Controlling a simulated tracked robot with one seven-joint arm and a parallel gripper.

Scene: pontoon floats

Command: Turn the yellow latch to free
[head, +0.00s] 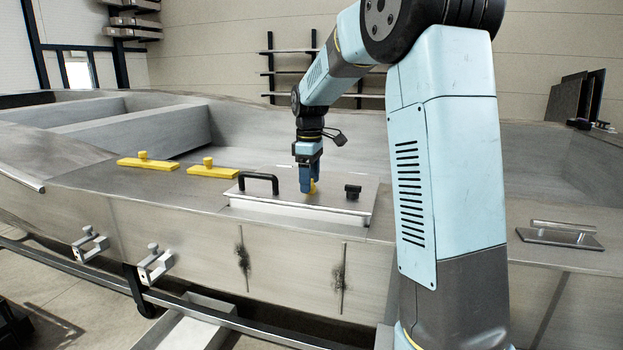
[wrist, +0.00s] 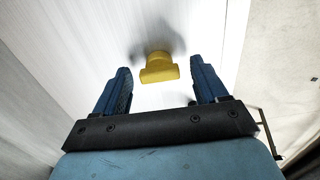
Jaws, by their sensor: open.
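The yellow latch (head: 312,187) stands on a raised metal hatch lid (head: 335,203) on the boat's deck. My gripper (head: 307,188) points down over the lid at the latch, which it partly hides in the head view. In the wrist view the yellow latch (wrist: 159,68) shows as a bar on a rounder base, lying ahead of and between the two blue fingertips. My gripper (wrist: 160,82) is open there, with clear space between each finger and the latch. I cannot tell exactly how far the fingertips are above the lid.
A black handle (head: 258,180) and a small black fitting (head: 352,191) stand on the lid either side of my gripper. Two yellow bars with knobs (head: 147,163) (head: 212,171) lie on the deck to the left. A metal plate with a handle (head: 560,236) lies at right.

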